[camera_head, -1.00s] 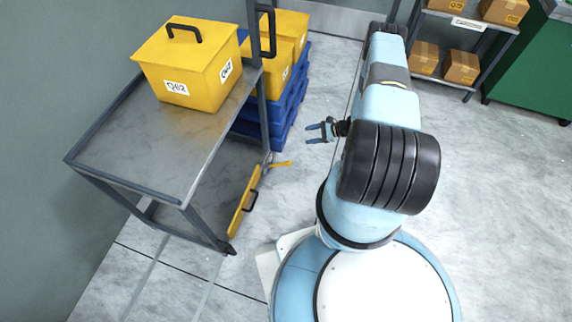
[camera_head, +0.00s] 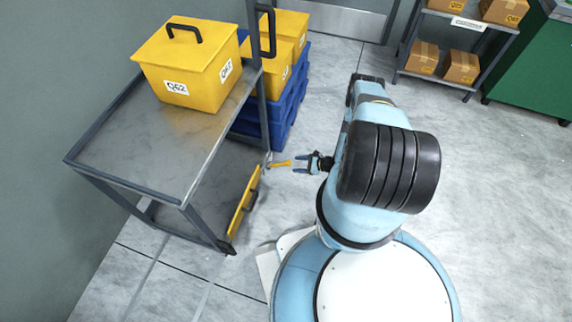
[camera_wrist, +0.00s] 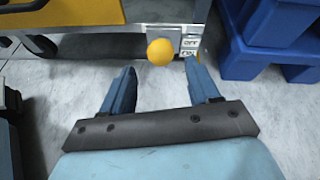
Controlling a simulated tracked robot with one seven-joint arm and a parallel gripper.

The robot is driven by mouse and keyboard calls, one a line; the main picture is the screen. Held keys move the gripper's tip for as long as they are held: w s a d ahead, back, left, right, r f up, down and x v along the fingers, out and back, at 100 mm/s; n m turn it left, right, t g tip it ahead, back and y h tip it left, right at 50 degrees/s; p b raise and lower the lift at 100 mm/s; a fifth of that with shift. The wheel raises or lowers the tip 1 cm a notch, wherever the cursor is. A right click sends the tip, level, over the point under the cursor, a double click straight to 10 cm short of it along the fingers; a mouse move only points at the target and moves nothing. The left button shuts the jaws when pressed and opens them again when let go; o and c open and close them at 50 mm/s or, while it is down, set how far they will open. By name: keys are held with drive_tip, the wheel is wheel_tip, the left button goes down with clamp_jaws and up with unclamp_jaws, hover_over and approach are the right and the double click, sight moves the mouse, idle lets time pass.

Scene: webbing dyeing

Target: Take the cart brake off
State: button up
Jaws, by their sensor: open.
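The metal cart (camera_head: 140,150) stands at the left with a yellow lidded box (camera_head: 190,65) on its top shelf. My gripper (camera_head: 300,163) is open and empty, just right of the lever. In the wrist view the gripper's fingers (camera_wrist: 160,88) stand either side of the lever's line, apart from it.
Blue pallets (camera_head: 285,115) with yellow boxes (camera_head: 289,40) stand behind the cart, close to the lever. A yellow panel with a handle (camera_head: 240,210) is at the cart's lower side. A shelf with cardboard boxes (camera_head: 461,68) is at the back right. The floor right of my arm is clear.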

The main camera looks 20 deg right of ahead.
sight(285, 163)
drive_tip(key=x, duration=0.8)
clamp_jaws()
idle(0.5)
